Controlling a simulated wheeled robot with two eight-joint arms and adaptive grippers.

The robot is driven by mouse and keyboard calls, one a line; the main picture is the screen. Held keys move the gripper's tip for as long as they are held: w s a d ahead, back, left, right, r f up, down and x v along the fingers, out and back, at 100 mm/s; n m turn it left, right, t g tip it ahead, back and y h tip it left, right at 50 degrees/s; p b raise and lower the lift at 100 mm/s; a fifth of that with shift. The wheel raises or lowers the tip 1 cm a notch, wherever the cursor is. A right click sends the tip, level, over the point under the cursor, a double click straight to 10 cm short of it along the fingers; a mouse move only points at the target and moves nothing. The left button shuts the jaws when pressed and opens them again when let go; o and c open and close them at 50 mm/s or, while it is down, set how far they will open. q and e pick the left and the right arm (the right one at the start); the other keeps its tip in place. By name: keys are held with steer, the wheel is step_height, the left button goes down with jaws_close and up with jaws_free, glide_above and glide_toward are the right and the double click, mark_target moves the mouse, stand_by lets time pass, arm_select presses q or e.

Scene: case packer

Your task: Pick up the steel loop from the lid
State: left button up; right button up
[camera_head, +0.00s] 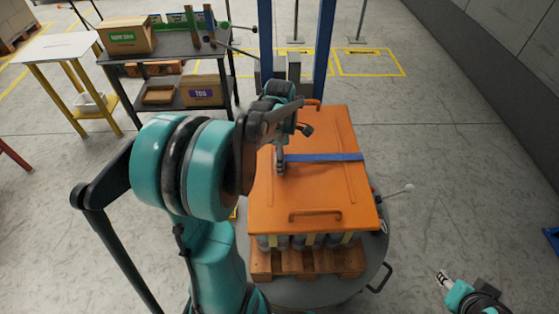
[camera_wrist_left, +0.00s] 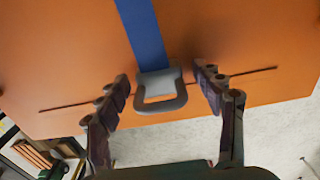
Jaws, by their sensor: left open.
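A blue strap (camera_head: 325,157) crosses the lid. In the left wrist view the grey steel loop (camera_wrist_left: 181,98) sits at the end of the blue strap (camera_wrist_left: 146,35), near the edge of the lid (camera_wrist_left: 60,60). My left gripper (camera_wrist_left: 162,80) is open, its fingers on either side of the loop and apart from it. In the head view this gripper (camera_head: 281,162) is over the lid's left part and hides the loop. My right gripper (camera_head: 443,277) is low at the right, away from the lid.
The wooden pallet (camera_head: 310,262) stands on a round grey turntable (camera_head: 300,293) with a handle. Blue posts (camera_head: 324,50) rise behind the lid. A dark shelf (camera_head: 175,50) with boxes and a white table (camera_head: 60,47) stand at the back left. Floor at the right is clear.

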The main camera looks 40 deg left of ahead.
arm_select(q)
steer(key=shift+c, duration=0.3)
steer(key=c, duration=1.3)
